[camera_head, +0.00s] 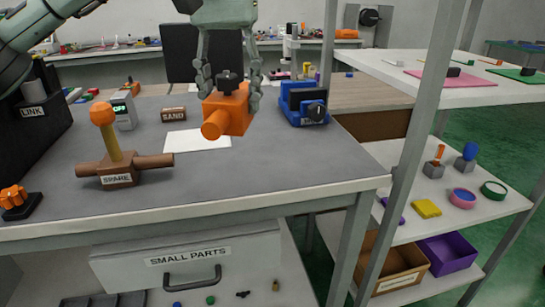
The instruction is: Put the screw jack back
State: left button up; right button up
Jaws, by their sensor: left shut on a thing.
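My left gripper (229,92) comes down from the top with its two grey fingers on either side of an orange block (235,110). The block has a black knob on top and a thick orange cylinder pointing toward the front left; it appears to be the screw jack. The gripper is shut on it. It shows in front of a white sheet (197,140) on the grey bench top (250,170); whether it touches the bench is hard to tell. My right gripper is not in view.
A brown SPARE fixture (118,175) with an orange-topped lever stands at left front. A SAND block (174,114) and an OFF box (124,110) are behind it. A blue device (303,103) stands right of the orange block. A grey post (412,150) rises at right. The bench's front middle is clear.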

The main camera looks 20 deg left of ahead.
pick_arm(q)
jog(key=shift+w+d+f, duration=0.15)
jog(key=shift+w+f, duration=0.1)
jog(key=shift+w, duration=0.05)
jog(key=w+d+f, duration=0.2)
jog(key=w, duration=0.1)
jog(key=w+d+f, duration=0.2)
jog(key=w, duration=0.1)
jog(key=w+d+f, duration=0.2)
jog(key=w, duration=0.1)
jog(key=shift+f, duration=0.1)
jog(key=shift+w+d+f, duration=0.1)
jog(key=shift+f, duration=0.05)
notch_tip(320, 180, down, 4)
jog(key=shift+r+p, duration=0.1)
jog(key=shift+p, duration=0.35)
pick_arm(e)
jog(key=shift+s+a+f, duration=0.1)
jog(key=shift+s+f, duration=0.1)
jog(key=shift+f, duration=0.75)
